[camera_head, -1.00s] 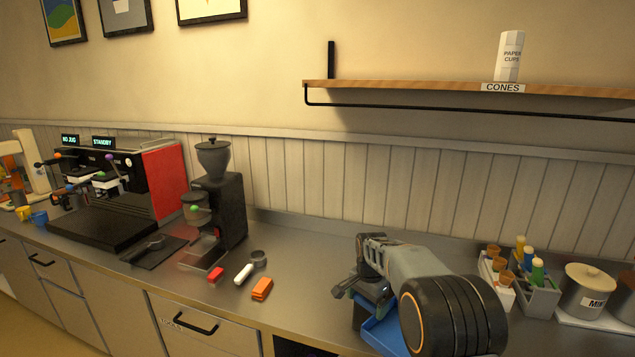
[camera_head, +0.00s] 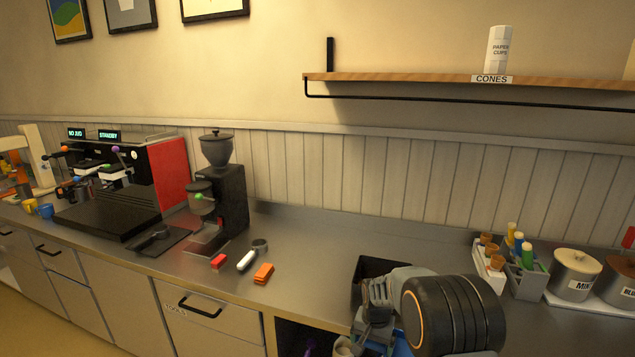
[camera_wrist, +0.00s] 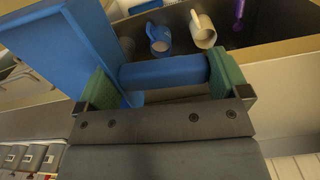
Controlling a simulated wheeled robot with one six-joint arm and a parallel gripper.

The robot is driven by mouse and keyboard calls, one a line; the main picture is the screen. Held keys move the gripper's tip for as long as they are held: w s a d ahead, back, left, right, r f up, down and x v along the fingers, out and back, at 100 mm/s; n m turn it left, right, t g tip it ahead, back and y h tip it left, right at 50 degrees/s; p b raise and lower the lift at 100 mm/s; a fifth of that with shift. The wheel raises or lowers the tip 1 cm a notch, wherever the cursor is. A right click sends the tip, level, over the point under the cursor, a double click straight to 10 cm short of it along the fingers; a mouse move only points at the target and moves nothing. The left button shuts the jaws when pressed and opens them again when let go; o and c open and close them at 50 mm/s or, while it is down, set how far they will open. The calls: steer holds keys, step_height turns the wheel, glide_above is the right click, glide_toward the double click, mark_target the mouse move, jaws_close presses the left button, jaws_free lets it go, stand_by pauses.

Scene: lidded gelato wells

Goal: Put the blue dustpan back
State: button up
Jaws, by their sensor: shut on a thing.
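The blue dustpan (camera_wrist: 75,45) fills the upper left of the wrist view. My gripper (camera_wrist: 162,78) is shut on its blue handle (camera_wrist: 165,74), with a green pad at each end of the handle. In the head view my gripper (camera_head: 374,330) is low at the counter's front edge, and only a bit of the blue dustpan (camera_head: 402,348) shows beside it. The rest is hidden by my arm or out of frame.
An open dark cubby (camera_head: 290,335) lies under the counter. Cone holders (camera_head: 490,262) and steel tubs (camera_head: 573,278) stand right. An orange block (camera_head: 263,273) lies left.

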steer(key=s+d+f+n+b, duration=0.1)
steer(key=s+f+n, duration=0.3)
steer(key=s+f, duration=0.3)
step_height(320, 180, down, 3)
steer(key=shift+s+d+f+n+b, duration=0.1)
steer(key=shift+s+d+n+b, duration=0.2)
steer(key=shift+s+n+b, duration=0.1)
